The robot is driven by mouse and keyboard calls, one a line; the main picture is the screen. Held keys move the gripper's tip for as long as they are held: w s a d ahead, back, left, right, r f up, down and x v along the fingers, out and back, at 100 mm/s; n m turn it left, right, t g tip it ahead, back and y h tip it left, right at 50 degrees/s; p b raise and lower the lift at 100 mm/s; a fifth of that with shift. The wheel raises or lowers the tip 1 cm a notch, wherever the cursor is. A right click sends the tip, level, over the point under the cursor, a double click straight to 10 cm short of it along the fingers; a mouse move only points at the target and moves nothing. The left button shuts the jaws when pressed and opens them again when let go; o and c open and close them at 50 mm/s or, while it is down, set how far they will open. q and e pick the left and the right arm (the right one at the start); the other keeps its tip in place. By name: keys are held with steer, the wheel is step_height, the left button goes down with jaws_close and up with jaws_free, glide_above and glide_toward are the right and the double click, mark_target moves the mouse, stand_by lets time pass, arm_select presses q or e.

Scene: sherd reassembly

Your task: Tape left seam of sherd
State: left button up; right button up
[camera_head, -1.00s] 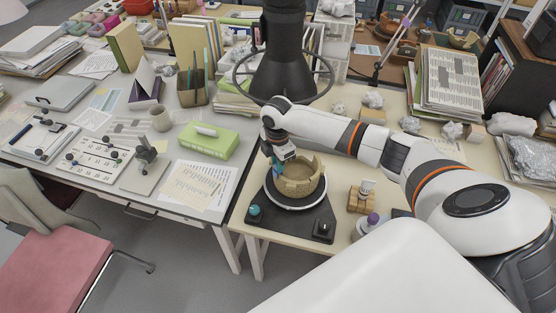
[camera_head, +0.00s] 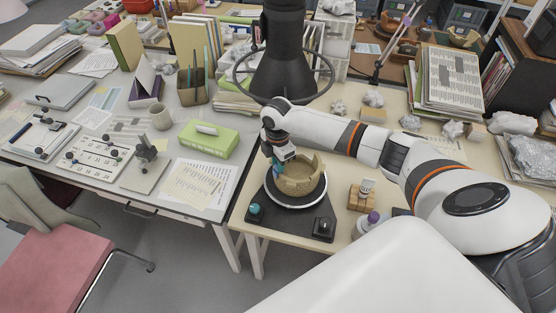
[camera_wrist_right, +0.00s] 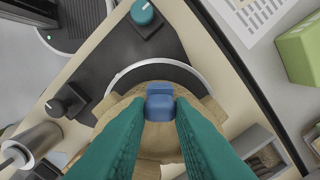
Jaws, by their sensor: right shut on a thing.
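A tan pottery bowl (camera_head: 300,184) with a gap in its rim sits on a white-edged turntable (camera_head: 296,206) with a black base. My right gripper (camera_head: 279,170) is at the bowl's left side in the head view, pointing down. In the right wrist view its teal fingers (camera_wrist_right: 160,110) are shut on a small blue piece (camera_wrist_right: 160,104), which I take to be the tape. The blue piece overlaps the bowl wall (camera_wrist_right: 204,108); I cannot tell whether it touches. The fingers hide part of the bowl. My left gripper is not in view.
The base carries a teal knob (camera_head: 254,209) and a black knob (camera_head: 323,228). A small wooden holder (camera_head: 361,197) and a purple-capped bottle (camera_head: 368,221) stand right of the turntable. A green box (camera_head: 207,139) lies on the grey table to the left.

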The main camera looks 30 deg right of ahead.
steer(key=shift+f, duration=0.3)
stand_by(0.5)
stand_by(0.4)
steer(key=o, duration=0.8)
steer(key=shift+r, duration=0.1)
step_height(320, 180, up, 12)
steer(key=shift+a+f+b, duration=0.1)
steer(key=shift+b, duration=0.8)
